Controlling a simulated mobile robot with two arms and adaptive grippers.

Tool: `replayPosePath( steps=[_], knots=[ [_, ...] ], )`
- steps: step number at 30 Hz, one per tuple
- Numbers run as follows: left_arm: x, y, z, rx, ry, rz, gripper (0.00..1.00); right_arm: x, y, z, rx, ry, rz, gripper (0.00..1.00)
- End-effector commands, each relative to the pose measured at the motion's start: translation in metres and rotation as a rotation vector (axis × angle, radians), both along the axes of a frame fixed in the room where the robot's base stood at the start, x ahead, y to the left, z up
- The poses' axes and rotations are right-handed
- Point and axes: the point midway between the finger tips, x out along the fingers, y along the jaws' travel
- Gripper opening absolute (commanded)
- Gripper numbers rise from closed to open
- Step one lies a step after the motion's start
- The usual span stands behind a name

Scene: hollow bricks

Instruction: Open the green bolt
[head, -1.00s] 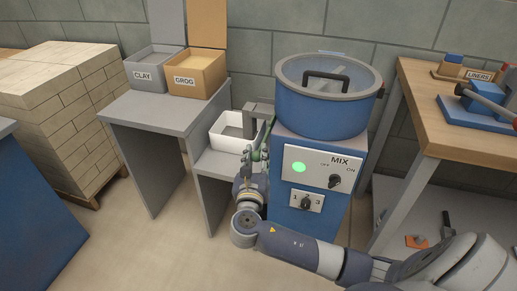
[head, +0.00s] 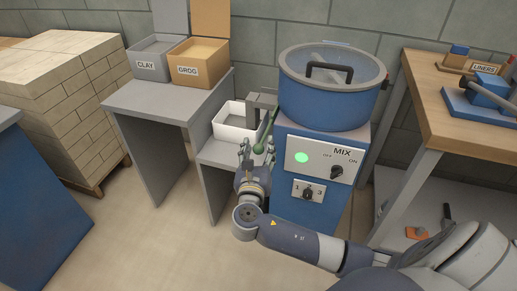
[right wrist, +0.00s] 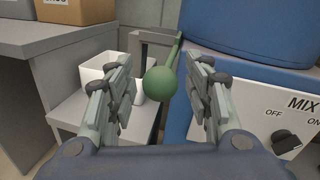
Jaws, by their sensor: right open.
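The green bolt (head: 268,132) is a thin green lever with a round ball at its end, at the left side of the blue mixer. In the right wrist view its green ball (right wrist: 161,84) sits between my fingers, and its rod runs up and away behind the ball. My right gripper (head: 251,150) is open, with its fingertips close to the ball; it also shows in the right wrist view (right wrist: 160,82). I cannot tell whether either finger touches the ball. The bolt's far end is partly hidden by the mixer and the grey bracket. My left gripper is not in view.
The blue mixer (head: 325,105) with a lidded drum and MIX panel (head: 320,160) stands right of the bolt. A white bin (head: 232,128) sits on a low grey shelf under the grey bracket (head: 262,100). CLAY (head: 146,66) and GROG (head: 188,70) boxes stand behind left.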

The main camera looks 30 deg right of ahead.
Motion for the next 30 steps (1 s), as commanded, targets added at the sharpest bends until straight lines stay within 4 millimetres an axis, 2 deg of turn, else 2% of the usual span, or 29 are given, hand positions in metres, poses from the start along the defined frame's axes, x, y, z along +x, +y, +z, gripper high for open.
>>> replayPosePath(
  steps=[5, 19, 24, 30],
  knots=[
    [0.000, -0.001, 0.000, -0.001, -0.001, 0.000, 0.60, -0.009, 0.008, -0.001, 0.001, 0.001, 0.002, 0.47],
    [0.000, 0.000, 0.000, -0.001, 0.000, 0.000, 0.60, -0.081, 0.064, -0.001, 0.003, 0.003, 0.000, 0.47],
    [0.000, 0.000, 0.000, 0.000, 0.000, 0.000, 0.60, -0.093, 0.073, 0.000, 0.001, 0.001, 0.001, 0.47],
    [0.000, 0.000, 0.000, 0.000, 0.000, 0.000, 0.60, -0.095, 0.074, 0.000, 0.001, 0.001, 0.000, 0.47]
  ],
)
